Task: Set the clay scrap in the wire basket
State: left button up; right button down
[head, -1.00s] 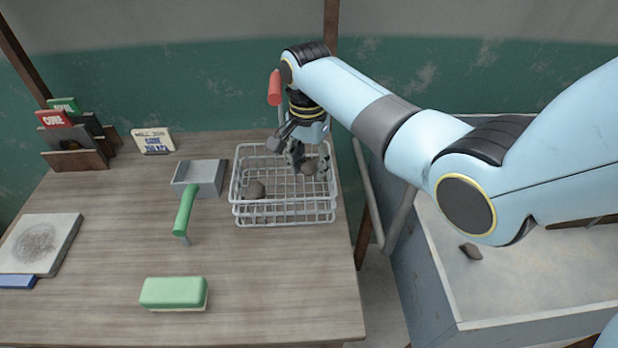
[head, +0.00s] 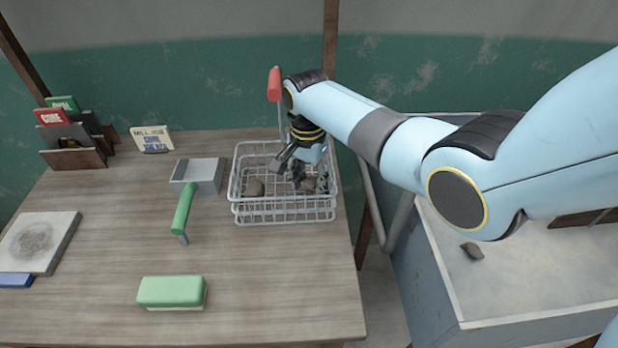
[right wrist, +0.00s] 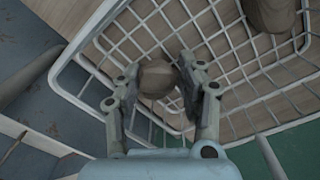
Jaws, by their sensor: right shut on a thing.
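The white wire basket (head: 285,216) stands at the back right of the wooden table. My right gripper (head: 307,184) reaches down inside it, on its right side. In the right wrist view the gripper (right wrist: 160,82) is shut on a brown clay scrap (right wrist: 157,78), with a finger on each side of it. The basket mesh (right wrist: 120,45) lies behind the scrap. Another clay scrap (head: 255,188) lies in the left part of the basket and shows at the top of the wrist view (right wrist: 270,12). My left gripper is not in view.
A green-topped brush (head: 172,291) lies near the front. A grey-blue bin (head: 440,290) right of the table holds another scrap (head: 472,251).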

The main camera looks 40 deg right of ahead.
aim_at(308, 181)
jog(key=c, duration=0.8)
grip_release()
jog(key=shift+o, duration=0.2)
jog(key=shift+r, duration=0.3)
notch_tip(308, 181, up, 8)
jog(key=shift+w+p, duration=0.1)
jog(key=shift+p, duration=0.5)
